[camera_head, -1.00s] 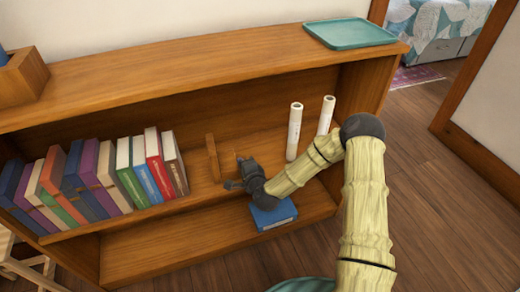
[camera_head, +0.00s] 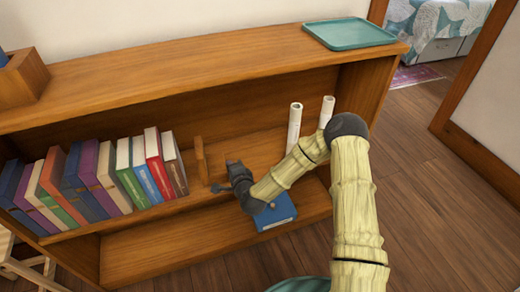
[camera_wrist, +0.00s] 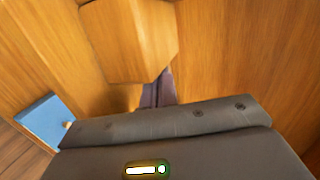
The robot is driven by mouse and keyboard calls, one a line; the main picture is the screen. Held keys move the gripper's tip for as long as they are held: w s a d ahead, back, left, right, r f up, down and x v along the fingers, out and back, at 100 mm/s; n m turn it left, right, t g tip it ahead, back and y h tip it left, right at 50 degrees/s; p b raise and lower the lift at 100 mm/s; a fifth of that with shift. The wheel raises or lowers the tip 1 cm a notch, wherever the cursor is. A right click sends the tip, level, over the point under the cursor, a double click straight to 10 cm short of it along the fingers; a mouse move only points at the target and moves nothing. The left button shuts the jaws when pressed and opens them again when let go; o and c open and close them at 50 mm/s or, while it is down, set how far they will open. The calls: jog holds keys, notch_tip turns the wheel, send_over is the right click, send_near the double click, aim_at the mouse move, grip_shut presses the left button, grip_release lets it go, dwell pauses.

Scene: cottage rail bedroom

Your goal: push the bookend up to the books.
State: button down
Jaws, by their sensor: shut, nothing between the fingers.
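The wooden bookend (camera_head: 201,160) stands upright on the upper shelf, to the right of the row of books (camera_head: 100,180). A narrow gap separates it from the rightmost brown book (camera_head: 175,165). My gripper (camera_head: 216,188) is shut and empty, low at the right side of the bookend by the shelf's front. In the wrist view, the bookend (camera_wrist: 130,40) fills the upper middle, just beyond my closed fingers (camera_wrist: 157,90). Whether the fingertips touch it is hard to tell. The books do not show in the wrist view.
Two white rolls (camera_head: 295,128) stand upright at the shelf's right end, close to my arm. A blue box (camera_head: 275,213) lies on the lower shelf below my gripper. A teal tray (camera_head: 350,34) sits on the bookcase top.

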aim_at(218, 175)
jog(key=shift+s+a, duration=0.4)
jog(key=shift+a, duration=0.25)
jog(key=shift+s+a, duration=0.25)
jog(key=shift+a, duration=0.6)
jog(key=shift+s+a, duration=0.25)
jog(key=shift+a, duration=0.6)
jog(key=shift+w+d+p, duration=0.1)
jog(key=shift+w+d, duration=0.1)
jog(key=shift+d, duration=0.45)
jog(key=shift+w+d+p, duration=0.15)
jog(key=shift+w+d, duration=0.1)
jog(key=shift+d, duration=0.4)
jog(key=shift+w+d+p, duration=0.1)
jog(key=shift+w+d, duration=0.1)
jog(key=shift+d, duration=0.45)
